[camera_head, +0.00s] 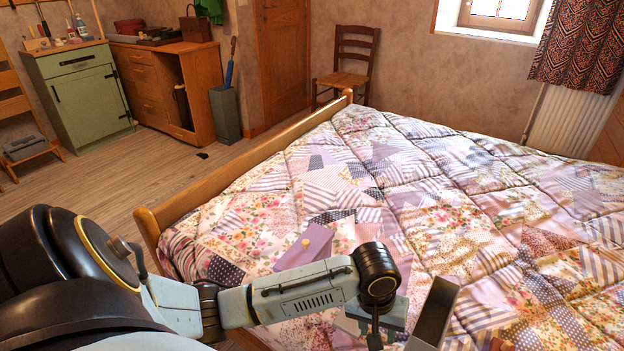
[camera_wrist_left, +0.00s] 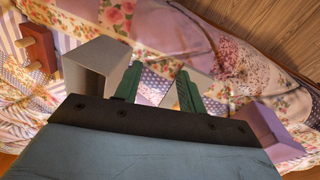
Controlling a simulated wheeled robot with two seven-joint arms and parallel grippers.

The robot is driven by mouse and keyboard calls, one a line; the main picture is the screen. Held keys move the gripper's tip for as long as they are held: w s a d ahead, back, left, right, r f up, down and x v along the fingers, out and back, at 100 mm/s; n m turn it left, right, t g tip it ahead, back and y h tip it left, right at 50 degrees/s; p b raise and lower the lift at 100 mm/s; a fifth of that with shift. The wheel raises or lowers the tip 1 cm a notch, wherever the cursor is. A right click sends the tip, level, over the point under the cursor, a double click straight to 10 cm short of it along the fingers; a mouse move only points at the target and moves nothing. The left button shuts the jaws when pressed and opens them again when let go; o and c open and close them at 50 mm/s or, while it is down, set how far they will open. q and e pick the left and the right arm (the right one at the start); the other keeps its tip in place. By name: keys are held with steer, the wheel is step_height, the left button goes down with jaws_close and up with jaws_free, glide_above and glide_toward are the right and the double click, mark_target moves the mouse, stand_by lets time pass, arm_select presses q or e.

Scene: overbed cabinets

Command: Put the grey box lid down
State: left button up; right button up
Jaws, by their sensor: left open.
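My left gripper (camera_wrist_left: 158,90) is open, its two green fingers apart with patterned quilt showing between them. In the head view its arm reaches over the bed and the gripper end (camera_head: 383,312) is partly hidden by the wrist. A grey box-like piece (camera_wrist_left: 97,65) lies beside the left finger in the wrist view. It also shows in the head view (camera_head: 437,312), right of the gripper. A thin grey panel (camera_wrist_left: 200,68) shows beside and behind the right finger. I cannot tell which grey piece is the lid. My right gripper is not in view.
A reddish wooden piece with pegs (camera_wrist_left: 38,48) is at the left of the wrist view. The quilt beyond my arm is clear. A wooden bed rail (camera_head: 245,160) runs along the left.

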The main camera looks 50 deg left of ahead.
arm_select(q)
steer(key=s+a+r+m+t+y, duration=0.1)
steer(key=s+m, duration=0.5)
steer(key=s, duration=1.1)
steer(key=shift+a+r+m+t, duration=0.3)
steer(key=shift+a+r+t, duration=0.4)
steer(key=shift+a+r, duration=0.15)
steer(key=shift+s+d, duration=0.1)
steer(key=shift+s, duration=0.05)
